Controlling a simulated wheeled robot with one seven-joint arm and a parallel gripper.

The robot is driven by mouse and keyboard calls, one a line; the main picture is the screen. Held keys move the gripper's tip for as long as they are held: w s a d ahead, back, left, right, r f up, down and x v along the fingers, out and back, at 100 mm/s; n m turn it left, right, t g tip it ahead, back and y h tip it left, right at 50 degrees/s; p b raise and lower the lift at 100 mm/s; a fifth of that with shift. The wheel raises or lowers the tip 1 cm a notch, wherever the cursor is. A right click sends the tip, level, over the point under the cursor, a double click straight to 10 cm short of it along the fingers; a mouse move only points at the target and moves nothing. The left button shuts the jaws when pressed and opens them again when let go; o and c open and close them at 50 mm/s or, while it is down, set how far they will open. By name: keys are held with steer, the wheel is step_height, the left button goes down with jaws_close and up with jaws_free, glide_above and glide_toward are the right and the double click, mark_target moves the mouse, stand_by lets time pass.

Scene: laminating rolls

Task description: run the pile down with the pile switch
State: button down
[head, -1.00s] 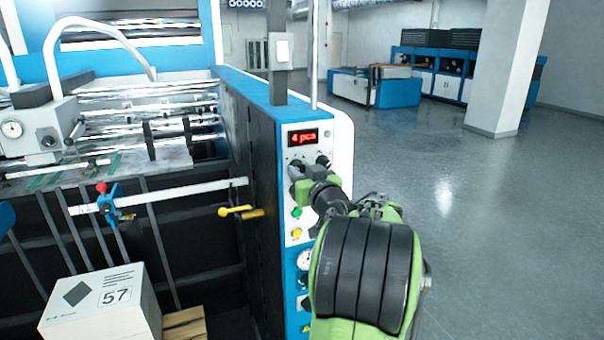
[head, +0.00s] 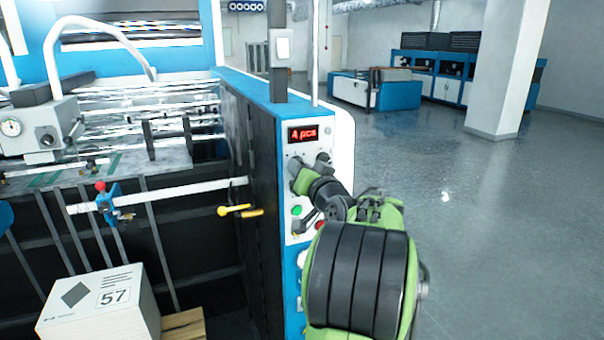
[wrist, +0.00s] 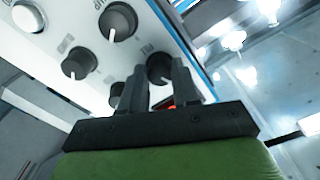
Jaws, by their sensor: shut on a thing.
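The control panel (head: 300,205) on the end of the blue machine has a red display (head: 302,134) that seems to read "4 pcs". My gripper (head: 306,176) is at the panel, below the display, and hides part of it. In the wrist view, its two dark fingers (wrist: 158,78) stand either side of a dark round knob (wrist: 160,66), shut on it. Lettering beside this knob looks like the start of "PILE", so I take it as the pile switch. Its pointer position is hidden by the fingers.
Other knobs (wrist: 118,21) sit close by on the panel. A green button (head: 297,211) and a red button (head: 320,226) are below my gripper. A yellow handle (head: 236,210) juts from the machine's side. A box marked 57 (head: 98,303) sits lower left. The floor to the right is clear.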

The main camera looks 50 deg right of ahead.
steer(key=shift+m, duration=1.6)
steer(key=c, duration=0.8)
jaws_free()
steer(key=b+v, duration=0.4)
steer(key=v, duration=1.1)
steer(key=shift+s+a, duration=0.2)
steer(key=shift+s, duration=0.15)
steer(key=shift+w, duration=0.1)
